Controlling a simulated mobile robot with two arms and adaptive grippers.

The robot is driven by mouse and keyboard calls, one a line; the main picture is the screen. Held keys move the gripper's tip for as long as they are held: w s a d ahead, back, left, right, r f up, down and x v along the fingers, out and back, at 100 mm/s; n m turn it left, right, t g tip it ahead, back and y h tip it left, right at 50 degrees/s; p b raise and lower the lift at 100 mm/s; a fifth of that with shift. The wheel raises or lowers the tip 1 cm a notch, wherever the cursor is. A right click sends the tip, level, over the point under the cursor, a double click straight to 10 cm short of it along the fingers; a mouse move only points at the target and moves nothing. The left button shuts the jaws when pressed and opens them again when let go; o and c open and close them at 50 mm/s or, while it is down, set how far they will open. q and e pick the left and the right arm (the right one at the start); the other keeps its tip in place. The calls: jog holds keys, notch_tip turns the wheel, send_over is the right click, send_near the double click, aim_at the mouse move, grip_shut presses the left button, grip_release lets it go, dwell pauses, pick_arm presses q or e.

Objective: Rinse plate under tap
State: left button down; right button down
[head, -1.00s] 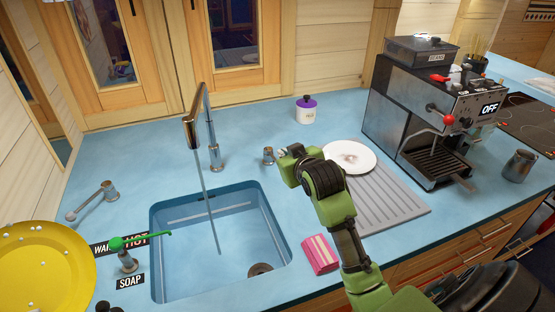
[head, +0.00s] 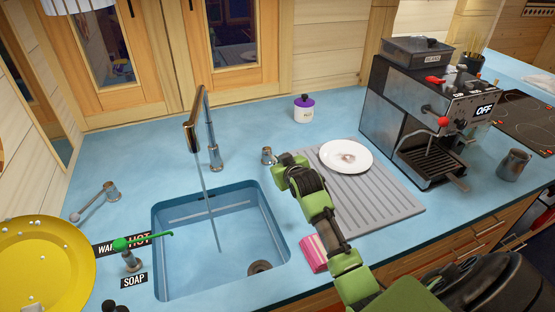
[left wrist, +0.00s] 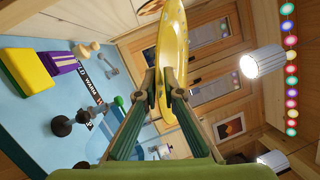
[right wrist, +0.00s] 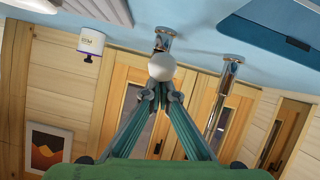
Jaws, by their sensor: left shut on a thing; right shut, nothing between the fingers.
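The yellow plate (head: 38,265), dotted with white drops, is at the left edge of the head view, left of the sink (head: 215,245). In the left wrist view, my left gripper (left wrist: 159,75) is shut on the rim of this plate (left wrist: 171,50). A thin stream of water runs from the tap (head: 198,118) into the sink, apart from the plate. My right gripper (head: 277,172) is by the right tap lever (head: 267,155). In the right wrist view its fingers (right wrist: 160,90) are shut and empty, just behind the lever's white ball (right wrist: 161,67); whether they touch is unclear.
A green-topped soap dispenser (head: 130,258) and left lever (head: 110,192) stand left of the sink. A pink sponge (head: 313,254), partly behind my right arm, a grey drainer (head: 385,190) with a white plate (head: 346,156) and a coffee machine (head: 425,125) are to the right.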

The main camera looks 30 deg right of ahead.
jog(key=shift+f, duration=0.15)
jog(key=shift+s+f+t+b, duration=0.15)
jog(key=shift+f+t+b, duration=0.15)
jog(key=shift+f+b, duration=0.5)
pick_arm(q)
jog(key=shift+f, duration=0.6)
pick_arm(e)
jog(key=shift+s+a+f, duration=0.1)
jog(key=shift+s+f, duration=0.05)
jog(key=shift+s, duration=0.05)
